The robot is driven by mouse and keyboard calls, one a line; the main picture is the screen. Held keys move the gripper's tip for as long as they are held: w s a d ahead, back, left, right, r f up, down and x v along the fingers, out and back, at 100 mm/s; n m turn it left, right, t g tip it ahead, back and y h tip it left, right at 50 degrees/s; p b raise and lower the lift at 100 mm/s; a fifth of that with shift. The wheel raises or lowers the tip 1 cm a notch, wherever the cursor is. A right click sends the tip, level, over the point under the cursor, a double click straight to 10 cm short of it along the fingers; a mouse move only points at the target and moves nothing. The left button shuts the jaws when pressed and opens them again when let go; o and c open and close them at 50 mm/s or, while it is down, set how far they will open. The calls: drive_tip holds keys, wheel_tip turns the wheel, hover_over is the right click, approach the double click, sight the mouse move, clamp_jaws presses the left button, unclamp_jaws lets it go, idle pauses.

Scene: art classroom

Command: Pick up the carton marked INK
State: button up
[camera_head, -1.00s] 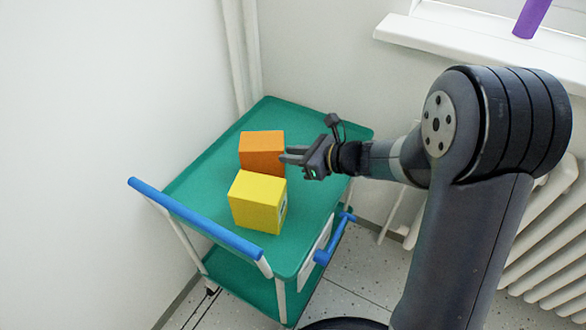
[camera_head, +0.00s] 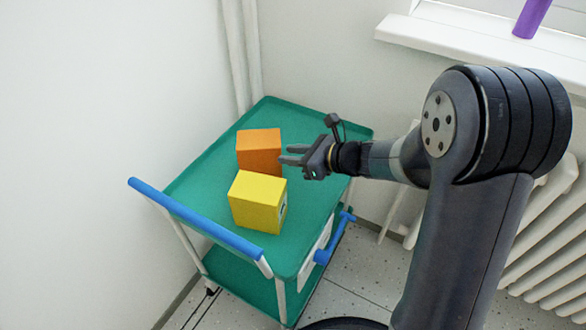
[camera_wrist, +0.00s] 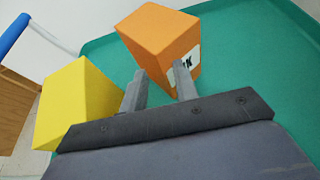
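The orange carton (camera_head: 259,152) stands on the top of the green cart, behind the yellow carton in the head view. In the wrist view the orange carton (camera_wrist: 158,36) shows a white label with dark lettering ending in K, partly hidden by a finger. My gripper (camera_head: 284,154) is at the carton's right side, its fingers pointing at it.
The yellow carton (camera_head: 258,202) stands just in front of the orange one, and a small part of a label shows on its right side. The green cart (camera_head: 200,190) has blue handles and bare room at the left and back. A radiator (camera_head: 550,240) is at the right.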

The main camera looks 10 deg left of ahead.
drive_tip(key=o, duration=1.4)
